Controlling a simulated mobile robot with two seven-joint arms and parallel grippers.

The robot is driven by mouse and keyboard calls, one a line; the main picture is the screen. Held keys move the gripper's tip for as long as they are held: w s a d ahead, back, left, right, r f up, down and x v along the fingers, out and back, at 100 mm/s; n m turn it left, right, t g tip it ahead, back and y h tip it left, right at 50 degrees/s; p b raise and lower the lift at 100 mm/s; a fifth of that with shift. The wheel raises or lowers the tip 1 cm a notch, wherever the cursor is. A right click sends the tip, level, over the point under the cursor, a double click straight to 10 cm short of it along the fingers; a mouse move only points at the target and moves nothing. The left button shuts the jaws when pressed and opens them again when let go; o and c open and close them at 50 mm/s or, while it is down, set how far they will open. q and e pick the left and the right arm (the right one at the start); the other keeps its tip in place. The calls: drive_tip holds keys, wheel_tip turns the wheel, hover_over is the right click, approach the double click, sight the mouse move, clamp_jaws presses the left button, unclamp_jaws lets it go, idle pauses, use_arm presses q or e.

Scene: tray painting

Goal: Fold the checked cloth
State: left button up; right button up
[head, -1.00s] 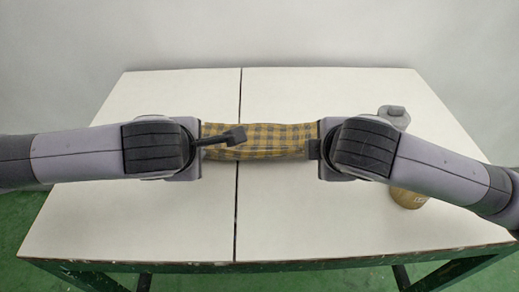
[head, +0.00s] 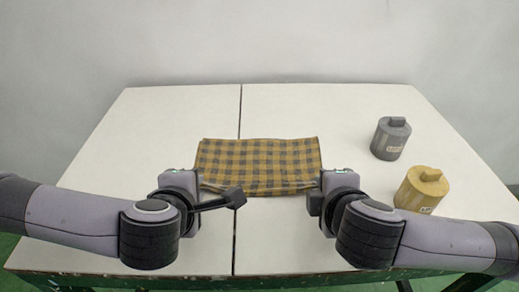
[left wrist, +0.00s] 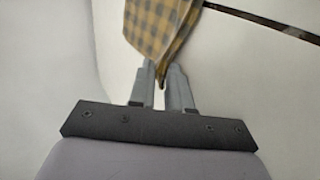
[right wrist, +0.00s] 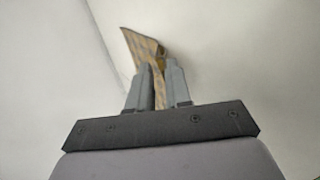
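The yellow-and-dark checked cloth (head: 259,163) lies across the middle of the white table in the head view, spread as a wide rectangle. Its near edge looks slightly raised, with a second layer or fold showing there. My left gripper (left wrist: 163,80) is closed on the near left corner of the cloth, which also shows in the left wrist view (left wrist: 158,28). My right gripper (right wrist: 158,72) is closed on the near right corner, seen in the right wrist view (right wrist: 140,46). In the head view both fingertips are largely hidden by my wrists.
A grey canister (head: 390,139) and a yellow canister (head: 421,188) stand on the right of the table (head: 300,105); the yellow one is close to my right forearm. A dark seam runs down the table under the cloth. The far and left areas are clear.

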use_arm(q)
drive_tip(key=o, duration=0.4)
use_arm(e)
drive_tip(key=o, duration=0.4)
use_arm(q)
drive_tip(key=s+r, duration=0.4)
drive_tip(key=r, duration=0.5)
use_arm(e)
drive_tip(key=s+r, duration=0.4)
drive_tip(key=r, duration=0.5)
use_arm(q)
drive_tip(key=shift+s, duration=0.1)
use_arm(e)
drive_tip(key=shift+s, duration=0.1)
